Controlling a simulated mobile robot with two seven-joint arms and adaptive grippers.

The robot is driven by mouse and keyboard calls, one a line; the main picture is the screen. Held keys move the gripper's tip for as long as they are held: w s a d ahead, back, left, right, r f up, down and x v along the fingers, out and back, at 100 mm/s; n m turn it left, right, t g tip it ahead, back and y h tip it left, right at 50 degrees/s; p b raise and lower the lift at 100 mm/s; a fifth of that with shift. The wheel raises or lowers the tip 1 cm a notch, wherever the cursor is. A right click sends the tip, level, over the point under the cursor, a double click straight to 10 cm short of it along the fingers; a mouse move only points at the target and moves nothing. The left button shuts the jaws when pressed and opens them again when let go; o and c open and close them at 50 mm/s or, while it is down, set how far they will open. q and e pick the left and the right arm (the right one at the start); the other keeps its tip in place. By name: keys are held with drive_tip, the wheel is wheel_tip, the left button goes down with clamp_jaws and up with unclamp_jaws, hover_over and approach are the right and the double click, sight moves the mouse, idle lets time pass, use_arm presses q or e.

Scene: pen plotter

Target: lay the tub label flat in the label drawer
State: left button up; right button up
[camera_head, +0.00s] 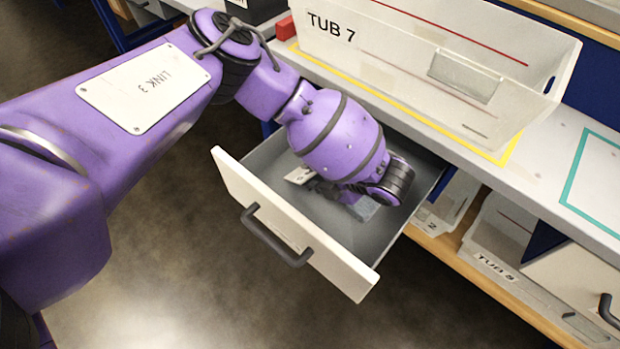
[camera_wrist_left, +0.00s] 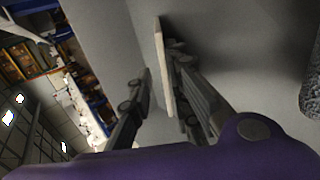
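The tub label (camera_head: 298,175) is a small pale plate inside the open label drawer (camera_head: 300,228), near its front left part. In the left wrist view the label (camera_wrist_left: 164,75) shows almost edge-on as a thin cream strip. My left gripper (camera_head: 322,186) is low inside the drawer, mostly hidden by its own wrist. In the left wrist view my left gripper's fingers (camera_wrist_left: 160,85) stand apart, with the label between them. The label lies close against the right-hand finger, and a narrow gap shows to the left-hand one. I cannot tell whether it touches the drawer floor. My right gripper is in neither view.
A large white tub marked TUB 7 (camera_head: 340,45) stands on the bench above the drawer, inside a yellow outline. A teal outline (camera_head: 575,170) marks bare bench to the right. More tubs (camera_head: 495,262) sit on the shelf below. The drawer walls surround my left wrist closely.

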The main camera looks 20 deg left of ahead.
use_arm(q)
drive_tip(key=p+v, duration=0.6)
drive_tip(key=v, duration=0.2)
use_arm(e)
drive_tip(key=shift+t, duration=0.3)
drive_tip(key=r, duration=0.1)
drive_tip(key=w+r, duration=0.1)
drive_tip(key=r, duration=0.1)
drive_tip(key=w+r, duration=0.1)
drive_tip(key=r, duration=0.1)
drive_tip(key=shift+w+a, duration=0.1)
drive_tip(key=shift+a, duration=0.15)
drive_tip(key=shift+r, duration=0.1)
use_arm(q)
wheel_tip(320, 180, up, 8)
drive_tip(key=d+p, duration=0.2)
drive_tip(key=p, duration=0.5)
drive_tip(key=shift+s, duration=0.5)
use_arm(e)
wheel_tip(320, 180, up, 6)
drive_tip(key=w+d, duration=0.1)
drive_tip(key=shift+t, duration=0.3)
